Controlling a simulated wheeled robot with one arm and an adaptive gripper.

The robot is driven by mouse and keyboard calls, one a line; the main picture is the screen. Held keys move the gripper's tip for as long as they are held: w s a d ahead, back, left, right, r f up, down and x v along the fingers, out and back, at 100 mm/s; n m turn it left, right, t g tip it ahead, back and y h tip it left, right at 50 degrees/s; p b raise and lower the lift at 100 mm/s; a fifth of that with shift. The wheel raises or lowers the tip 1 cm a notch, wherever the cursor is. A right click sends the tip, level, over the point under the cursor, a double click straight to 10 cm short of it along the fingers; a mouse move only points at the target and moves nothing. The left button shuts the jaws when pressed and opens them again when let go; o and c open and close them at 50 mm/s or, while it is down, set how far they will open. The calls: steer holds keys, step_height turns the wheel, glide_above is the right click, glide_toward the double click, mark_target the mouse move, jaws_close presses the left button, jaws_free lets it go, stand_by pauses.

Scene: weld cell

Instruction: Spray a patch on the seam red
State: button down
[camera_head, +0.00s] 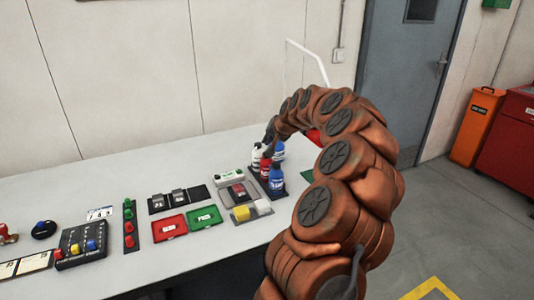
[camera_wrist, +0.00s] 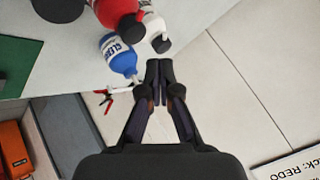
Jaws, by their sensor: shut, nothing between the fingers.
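My gripper (camera_wrist: 160,76) is shut and empty in the wrist view, its fingertips close beside a blue bottle (camera_wrist: 119,55) with a white label reading "CLEAN". A red bottle (camera_wrist: 118,14) with a black cap and a white bottle (camera_wrist: 152,27) stand just beyond it. In the head view the red bottle (camera_head: 265,168), white bottle (camera_head: 257,153) and two blue bottles (camera_head: 276,181) (camera_head: 278,151) stand on a dark tray at the bench's right part. My arm curves down behind them, and my fingertips are not clear there. I cannot make out a seam.
The bench (camera_head: 190,270) holds red (camera_head: 169,229) and green (camera_head: 205,217) trays, a button box (camera_head: 82,245) and a yellow-and-white block pair. A green mat (camera_head: 307,176) and a red item (camera_head: 313,135) are partly behind my arm. Bare bench lies along the wall.

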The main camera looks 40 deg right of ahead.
steer(key=shift+a+r, duration=0.1)
steer(key=shift+r, duration=1.55)
steer(key=shift+r+p, duration=0.1)
steer(key=shift+p, duration=0.2)
stand_by(0.5)
step_height(320, 180, up, 4)
steer(key=p, duration=0.6)
steer(key=shift+f, duration=0.35)
step_height(320, 180, down, 8)
steer(key=shift+r+b, duration=0.15)
steer(key=shift+b, duration=0.85)
steer(key=shift+f, duration=0.4)
steer(key=shift+f+b, duration=0.1)
steer(key=shift+b, duration=0.2)
